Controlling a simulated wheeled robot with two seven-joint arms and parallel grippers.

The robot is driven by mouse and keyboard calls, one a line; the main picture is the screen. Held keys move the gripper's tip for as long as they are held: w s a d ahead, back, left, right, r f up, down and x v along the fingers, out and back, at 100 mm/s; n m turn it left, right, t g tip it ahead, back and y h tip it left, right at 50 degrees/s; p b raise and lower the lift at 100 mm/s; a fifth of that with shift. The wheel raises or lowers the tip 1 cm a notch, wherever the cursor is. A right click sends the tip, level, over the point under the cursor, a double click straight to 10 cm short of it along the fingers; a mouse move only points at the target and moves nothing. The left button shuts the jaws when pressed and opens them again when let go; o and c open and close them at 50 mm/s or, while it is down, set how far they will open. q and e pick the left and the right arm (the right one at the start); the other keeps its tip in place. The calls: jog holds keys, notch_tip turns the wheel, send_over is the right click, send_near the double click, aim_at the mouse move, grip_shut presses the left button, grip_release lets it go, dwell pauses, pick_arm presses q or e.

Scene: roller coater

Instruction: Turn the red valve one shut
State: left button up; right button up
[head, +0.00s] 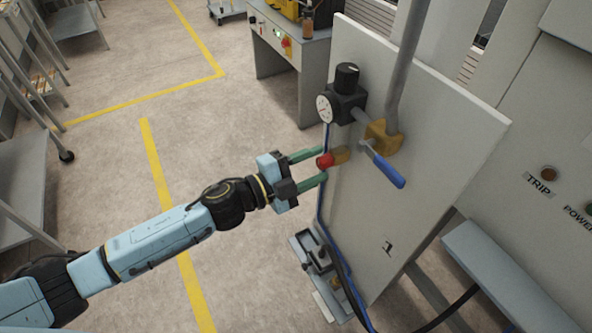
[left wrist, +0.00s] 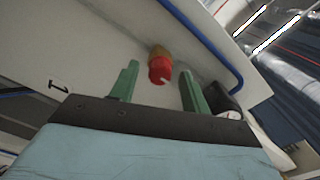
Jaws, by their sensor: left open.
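The red valve knob (head: 325,160) sticks out from a brass body (head: 341,155) on the grey upright panel marked 1. My left gripper (head: 322,165) is open in front of the panel, with its green fingers reaching toward the knob. In the left wrist view the red knob (left wrist: 160,69) lies between the two fingertips, with a gap visible on each side. It does not look gripped. The wrist view does not clearly show how far the tips reach along the knob. My right gripper is not in view.
A blue lever handle (head: 388,172) hangs just right of the knob, below a vertical pipe (head: 408,55). A black regulator (head: 347,98) with a round gauge (head: 324,109) sits above. A blue hose (head: 320,205) runs down the panel's left edge.

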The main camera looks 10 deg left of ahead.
pick_arm(q)
jog(key=b+v, duration=0.1)
jog(key=v, duration=1.2)
jog(key=w+a+f+n+t+y+b, duration=0.15)
jog(key=a+f+n+y, duration=0.25)
jog(key=f, duration=0.4)
jog(key=w+a+f+n+t+y, duration=0.1)
jog(key=w+a+f+n+y, duration=0.3)
jog(key=f, duration=0.5)
jog(key=s+a+f+n+g+y, duration=0.1)
jog(key=s+a+f+n+y, duration=0.2)
jog(key=f, duration=0.5)
jog(key=s+a+f+n+g+y, duration=0.1)
jog(key=s+a+f+n+g, duration=0.15)
jog(key=s+a+f, duration=0.4)
jog(key=s+d+f+n+g+y, duration=0.15)
jog(key=s+f+n+g, duration=0.3)
jog(key=s+f, duration=0.95)
jog(key=s+d+f+n+g, duration=0.1)
jog(key=s+f+g, duration=0.1)
jog(key=s, duration=0.7)
jog(key=s+d+f+n+g+y, duration=0.1)
jog(key=s+d+f+n+g, duration=0.1)
jog(key=s+f, duration=0.3)
jog(key=s+b, duration=0.1)
jog(key=s, duration=0.2)
jog(key=shift+s+d, duration=0.25)
jog(key=shift+s, duration=0.15)
